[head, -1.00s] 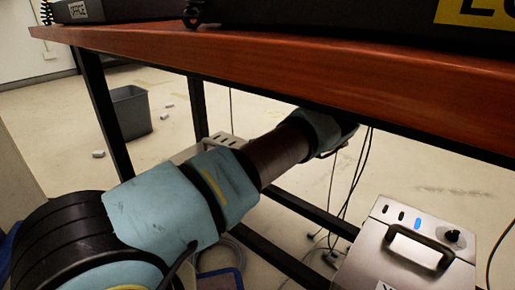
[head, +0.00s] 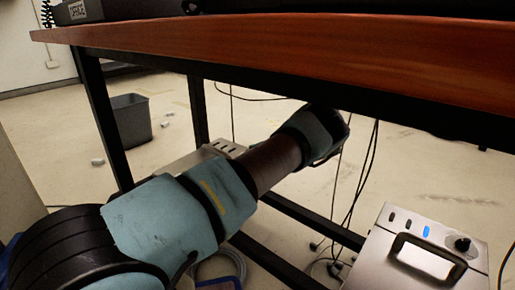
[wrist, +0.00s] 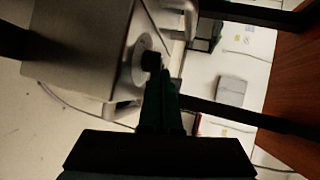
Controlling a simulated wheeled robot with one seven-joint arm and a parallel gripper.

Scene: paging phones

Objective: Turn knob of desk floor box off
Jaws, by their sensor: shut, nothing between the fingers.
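In the wrist view a metal box (wrist: 80,40) fills the upper left, with a dark round knob (wrist: 151,61) on a pale dial. My gripper (wrist: 161,78) is shut and empty, its dark fingertips close beside the knob; whether they touch it I cannot tell. In the head view my arm reaches under the wooden desk (head: 270,50), and my gripper is hidden behind it. One metal box (head: 205,158) stands behind my arm, mostly covered. Another metal box (head: 385,262) at the lower right has a black handle, a black knob (head: 462,244) and a blue switch. Which box the wrist view shows is unclear.
Dark desk legs and a low crossbar (head: 310,225) frame the space under the desk. Black cables (head: 365,170) hang behind my forearm. A grey bin (head: 131,120) stands on the floor at the left, with small pale scraps near it.

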